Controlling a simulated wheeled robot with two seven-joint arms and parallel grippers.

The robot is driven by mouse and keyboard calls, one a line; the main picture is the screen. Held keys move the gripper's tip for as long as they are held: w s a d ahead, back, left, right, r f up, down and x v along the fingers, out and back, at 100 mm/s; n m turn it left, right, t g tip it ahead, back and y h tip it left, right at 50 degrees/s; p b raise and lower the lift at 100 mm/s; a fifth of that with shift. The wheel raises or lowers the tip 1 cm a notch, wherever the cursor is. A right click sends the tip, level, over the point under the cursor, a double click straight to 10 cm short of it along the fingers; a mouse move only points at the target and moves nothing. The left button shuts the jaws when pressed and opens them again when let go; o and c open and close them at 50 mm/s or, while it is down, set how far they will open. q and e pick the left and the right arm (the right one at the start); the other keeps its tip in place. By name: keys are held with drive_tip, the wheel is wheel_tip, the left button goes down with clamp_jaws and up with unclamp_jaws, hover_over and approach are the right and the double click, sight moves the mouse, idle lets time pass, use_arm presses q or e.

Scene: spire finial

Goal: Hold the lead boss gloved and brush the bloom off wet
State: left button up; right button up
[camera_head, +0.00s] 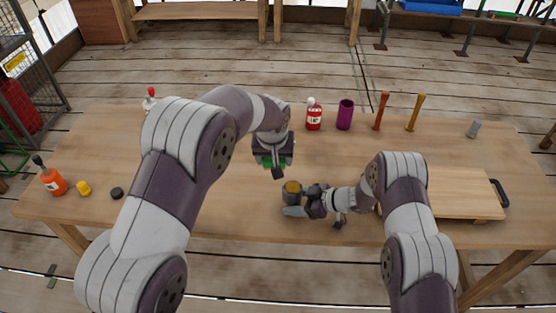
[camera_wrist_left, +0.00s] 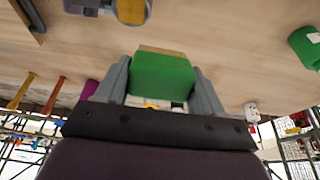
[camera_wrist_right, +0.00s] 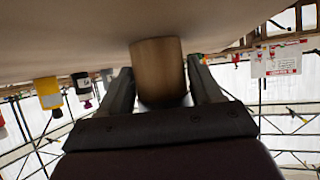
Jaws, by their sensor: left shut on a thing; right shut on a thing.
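My left gripper (camera_head: 272,160) is shut on a green block-like brush (camera_wrist_left: 163,75) with a tan lower edge, held above the table behind the boss. The brush shows only partly in the head view (camera_head: 287,161). In the right wrist view the boss (camera_wrist_right: 158,70) looks brown and sits between both fingers. The brush and boss are apart. Whether the boss touches the table cannot be told.
On the table (camera_head: 235,205), a red-and-white bottle (camera_head: 314,116), purple cup (camera_head: 345,114) and red (camera_head: 381,110) and yellow (camera_head: 415,112) handled tools stand behind. A wooden board (camera_head: 465,194) lies right. An orange bottle (camera_head: 51,178), yellow piece (camera_head: 84,188) and black piece (camera_head: 117,193) sit left.

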drive_tip(key=o, duration=0.9)
drive_tip(key=v, duration=1.2)
